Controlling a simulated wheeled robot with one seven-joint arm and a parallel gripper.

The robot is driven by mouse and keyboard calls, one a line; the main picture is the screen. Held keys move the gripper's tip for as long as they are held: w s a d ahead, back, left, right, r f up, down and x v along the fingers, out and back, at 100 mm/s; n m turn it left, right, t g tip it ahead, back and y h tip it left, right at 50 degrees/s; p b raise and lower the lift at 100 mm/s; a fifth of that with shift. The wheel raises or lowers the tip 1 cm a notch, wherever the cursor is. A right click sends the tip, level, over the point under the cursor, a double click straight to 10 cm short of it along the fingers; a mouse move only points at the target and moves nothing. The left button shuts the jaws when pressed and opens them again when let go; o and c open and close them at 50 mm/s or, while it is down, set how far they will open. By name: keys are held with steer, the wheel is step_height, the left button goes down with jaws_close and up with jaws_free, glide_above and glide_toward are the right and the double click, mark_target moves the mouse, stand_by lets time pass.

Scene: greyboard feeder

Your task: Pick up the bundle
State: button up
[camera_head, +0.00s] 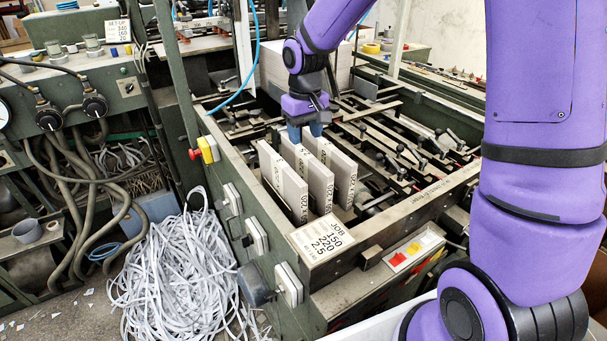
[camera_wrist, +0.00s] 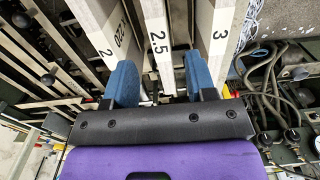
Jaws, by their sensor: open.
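Three pale greyboard bundles with dark number labels stand on edge, side by side, in the feeder. In the wrist view the middle bundle (camera_wrist: 157,30) reads 2.5, the left one (camera_wrist: 98,25) reads 220 and 2, and the right one (camera_wrist: 215,30) reads 3. In the head view I see the left bundle (camera_head: 282,182), middle bundle (camera_head: 309,170) and right bundle (camera_head: 335,163). My gripper (camera_head: 308,132) points down at their far ends. In the wrist view its blue fingers (camera_wrist: 160,85) are apart, one on each side of the 2.5 bundle. Contact is unclear.
A job card (camera_head: 320,239) on the feeder's near corner reads JOB, 150, 220, 2.5. The green feeder frame (camera_head: 425,200) surrounds the bundles, with bars and clamps to their right. Paper strips (camera_head: 180,275) lie piled at left. A pale stack (camera_head: 275,65) stands behind my gripper.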

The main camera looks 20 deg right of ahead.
mark_target(305, 152)
steer(key=shift+f, duration=3.2)
steer(key=shift+c, duration=0.5)
steer(key=shift+w, duration=0.1)
jaws_close()
